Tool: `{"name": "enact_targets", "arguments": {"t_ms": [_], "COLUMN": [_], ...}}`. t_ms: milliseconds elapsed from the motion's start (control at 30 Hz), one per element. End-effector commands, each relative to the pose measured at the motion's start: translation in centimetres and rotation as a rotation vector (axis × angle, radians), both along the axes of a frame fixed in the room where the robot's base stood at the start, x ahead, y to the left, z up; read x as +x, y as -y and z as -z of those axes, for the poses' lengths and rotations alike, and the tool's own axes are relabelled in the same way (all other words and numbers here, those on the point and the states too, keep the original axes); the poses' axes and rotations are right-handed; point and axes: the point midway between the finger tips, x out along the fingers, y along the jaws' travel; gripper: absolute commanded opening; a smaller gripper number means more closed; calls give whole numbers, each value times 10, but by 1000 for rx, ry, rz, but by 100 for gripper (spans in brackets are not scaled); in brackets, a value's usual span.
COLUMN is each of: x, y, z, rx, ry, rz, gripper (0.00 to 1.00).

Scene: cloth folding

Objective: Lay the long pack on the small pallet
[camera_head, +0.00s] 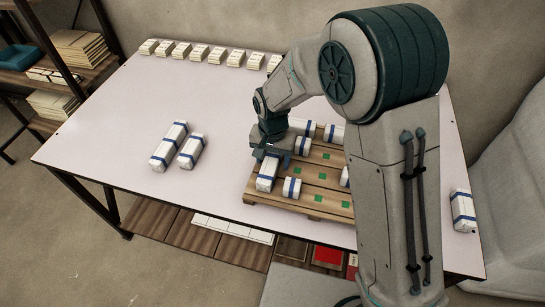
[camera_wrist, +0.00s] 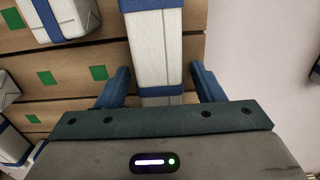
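The wooden pallet (camera_head: 318,202) with green squares lies on the table and bears several white packs with blue bands. My gripper (camera_head: 272,157) is low over the pallet's left edge, just behind a long pack (camera_head: 267,174) lying there. In the wrist view, my two blue fingers (camera_wrist: 162,88) stand apart on either side of a white banded pack (camera_wrist: 153,50), with gaps visible beside it. The gripper looks open. Two more long packs, a longer one (camera_head: 168,145) and one beside it (camera_head: 191,152), lie on the table left of the pallet. My arm hides the pallet's right part.
A short pack (camera_head: 291,187) sits at the pallet's front, and others (camera_head: 303,146) stand behind. A row of small white stacks (camera_head: 200,53) lines the table's back edge. One pack (camera_head: 463,210) lies at far right. The table's left side (camera_head: 105,120) is clear.

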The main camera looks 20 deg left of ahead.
Motion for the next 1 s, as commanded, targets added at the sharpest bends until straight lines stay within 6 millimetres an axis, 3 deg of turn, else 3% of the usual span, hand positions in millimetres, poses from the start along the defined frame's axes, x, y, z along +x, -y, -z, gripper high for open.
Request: {"name": "enact_targets", "arguments": {"t_ms": [333,700,1000], "x": [0,1,0], "y": [0,-1,0], "z": [-12,-90,-122], "rx": [2,3,1], "ry": [2,4,1], "rz": [0,0,0], "gripper": [62,62,62]}}
